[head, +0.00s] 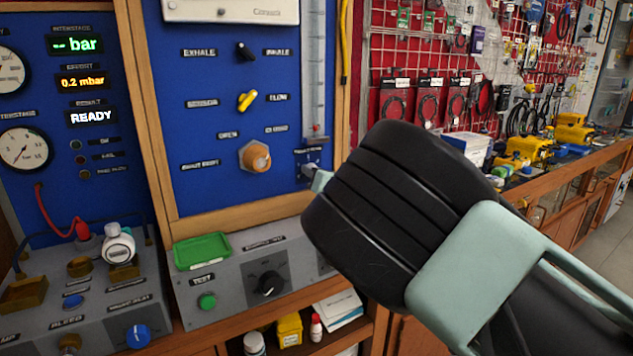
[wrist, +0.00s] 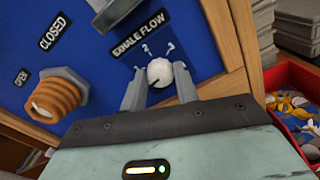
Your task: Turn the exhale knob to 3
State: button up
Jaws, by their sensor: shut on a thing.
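The exhale flow knob (wrist: 160,73) is a small white round knob with a dark pointer mark, on the blue panel under the label "EXHALE FLOW". My gripper (wrist: 159,88) is shut on this knob, one finger on each side, in the wrist view. The pointer mark seems to point to the lower left. In the head view my gripper (head: 318,181) reaches the panel's lower right; the knob (head: 308,169) is partly hidden there by the finger.
An orange ribbed knob (wrist: 54,97) marked closed and open sits left of the gripper. A yellow lever (head: 247,100) and a black switch (head: 245,51) are higher on the panel. A grey box with a green tray (head: 202,251) stands below. A red bin (wrist: 295,100) is at right.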

jog(key=shift+f+m+b, duration=0.15)
jog(key=shift+m+b, duration=3.8)
jog(key=shift+m, duration=4.1)
jog(key=shift+f+m+b, duration=0.1)
jog(key=shift+m+b, duration=3.8)
jog(key=shift+m, duration=4.15)
jog(key=o, duration=1)
jog(key=shift+c, duration=0.2)
